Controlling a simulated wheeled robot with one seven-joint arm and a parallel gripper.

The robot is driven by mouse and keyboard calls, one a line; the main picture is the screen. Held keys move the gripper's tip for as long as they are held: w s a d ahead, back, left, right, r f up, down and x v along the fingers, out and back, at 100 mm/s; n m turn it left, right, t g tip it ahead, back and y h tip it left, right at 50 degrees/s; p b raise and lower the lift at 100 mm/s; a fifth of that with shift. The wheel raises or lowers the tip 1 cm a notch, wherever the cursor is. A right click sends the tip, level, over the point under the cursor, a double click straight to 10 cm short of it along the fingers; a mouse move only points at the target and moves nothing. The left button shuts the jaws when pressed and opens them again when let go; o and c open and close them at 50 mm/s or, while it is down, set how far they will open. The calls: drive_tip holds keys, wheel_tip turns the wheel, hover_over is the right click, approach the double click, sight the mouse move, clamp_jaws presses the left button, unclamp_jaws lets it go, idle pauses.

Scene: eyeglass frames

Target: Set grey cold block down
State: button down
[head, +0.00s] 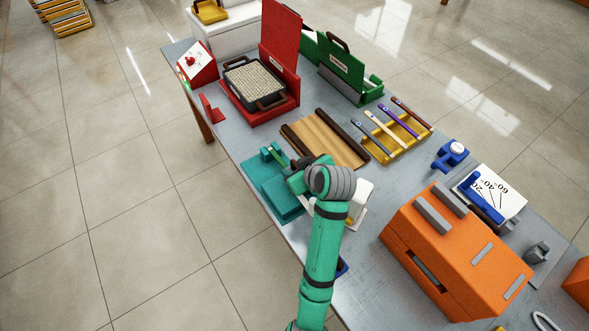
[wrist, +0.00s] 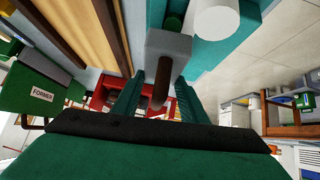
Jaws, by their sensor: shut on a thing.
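The grey cold block (wrist: 168,44) shows in the wrist view as a light grey block with a brown handle (wrist: 161,84). My gripper (wrist: 158,88) has its two teal fingers on either side of this handle and is shut on it. The block appears in front of a teal fixture (wrist: 208,56); I cannot tell whether they touch. In the head view, my green arm reaches over the table beside the teal fixture (head: 271,188), and my wrist hides most of the held block.
A wooden board (head: 325,138) with dark rails lies behind my wrist. A yellow rack (head: 402,143) holds several strips. An orange machine (head: 457,253) with grey blocks on top stands to the right. A red press (head: 279,60) and green former (head: 340,70) stand behind.

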drive_tip(key=shift+f, duration=0.7)
drive_tip(key=shift+s+f, duration=0.1)
drive_tip(key=shift+f, duration=0.15)
drive_tip(key=shift+s+a, duration=0.1)
drive_tip(key=c, duration=1)
unclamp_jaws()
drive_tip(key=shift+c, duration=0.2)
drive_tip(key=shift+f, duration=0.1)
drive_tip(key=shift+d, duration=0.25)
drive_tip(key=v, duration=1.2)
drive_tip(key=shift+a, duration=0.15)
